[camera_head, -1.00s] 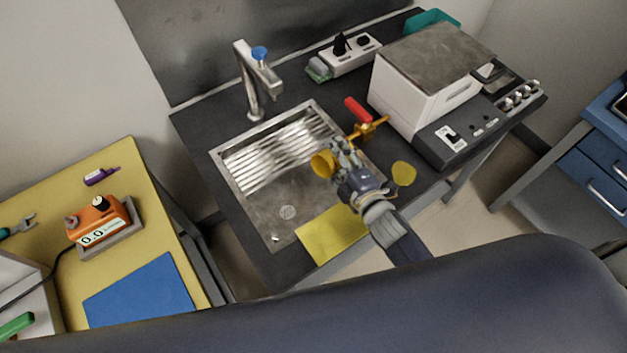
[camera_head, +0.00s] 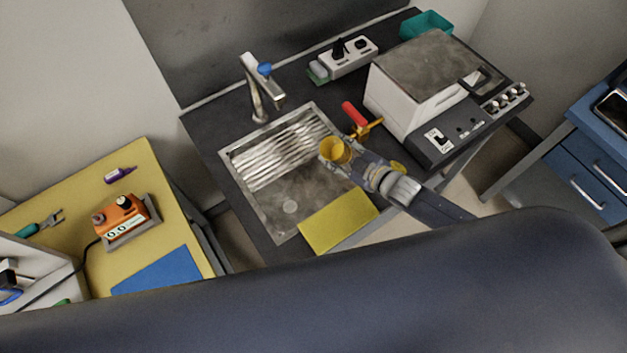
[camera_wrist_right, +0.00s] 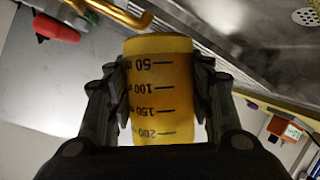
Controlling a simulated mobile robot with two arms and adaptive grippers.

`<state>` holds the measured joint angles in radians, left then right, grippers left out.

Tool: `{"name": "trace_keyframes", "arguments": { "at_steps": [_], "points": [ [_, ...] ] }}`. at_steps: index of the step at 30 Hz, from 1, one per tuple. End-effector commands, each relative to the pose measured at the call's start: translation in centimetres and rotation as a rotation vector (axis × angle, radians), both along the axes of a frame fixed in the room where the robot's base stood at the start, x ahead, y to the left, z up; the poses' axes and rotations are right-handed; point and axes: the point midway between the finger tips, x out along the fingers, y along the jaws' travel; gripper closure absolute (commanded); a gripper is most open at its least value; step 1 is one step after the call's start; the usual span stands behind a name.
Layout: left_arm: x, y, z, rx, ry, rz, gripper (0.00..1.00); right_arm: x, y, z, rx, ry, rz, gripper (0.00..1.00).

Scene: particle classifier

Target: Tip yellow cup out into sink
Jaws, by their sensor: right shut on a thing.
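The yellow cup (camera_head: 334,150) is in my right gripper (camera_head: 347,152), over the right edge of the steel sink (camera_head: 252,205). In the head view its open mouth faces up towards the camera, so it looks near upright; I cannot see any contents. In the right wrist view the cup (camera_wrist_right: 160,90), with black volume marks, sits between both fingers (camera_wrist_right: 160,98), which are shut on it. A corner of the sink (camera_wrist_right: 285,50) with the drain shows at top right there. My left gripper is not in view.
A tap (camera_head: 257,88) stands behind the sink. A red-handled brass valve (camera_head: 355,116) is close behind the cup. A white box-shaped device (camera_head: 415,95) stands to the right. A yellow mat (camera_head: 338,220) lies at the sink's front right. The sink basin looks empty.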

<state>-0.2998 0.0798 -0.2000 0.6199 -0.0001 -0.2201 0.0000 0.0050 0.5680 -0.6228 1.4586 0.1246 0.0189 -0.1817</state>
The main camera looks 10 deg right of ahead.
Motion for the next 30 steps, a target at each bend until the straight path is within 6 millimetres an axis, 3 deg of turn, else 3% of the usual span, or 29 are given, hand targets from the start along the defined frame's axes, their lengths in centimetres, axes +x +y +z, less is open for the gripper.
{"name": "trace_keyframes", "arguments": {
  "at_steps": [7,18,30],
  "points": [
    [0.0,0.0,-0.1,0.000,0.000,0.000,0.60,0.8,-1.2,0.8,0.141,0.096,0.004,0.81],
    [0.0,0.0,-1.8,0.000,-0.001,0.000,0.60,1.4,-2.2,1.6,0.329,0.221,0.005,0.81],
    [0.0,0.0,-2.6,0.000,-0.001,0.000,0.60,1.6,-2.5,2.2,0.422,0.286,0.005,0.81]
  ]
}}
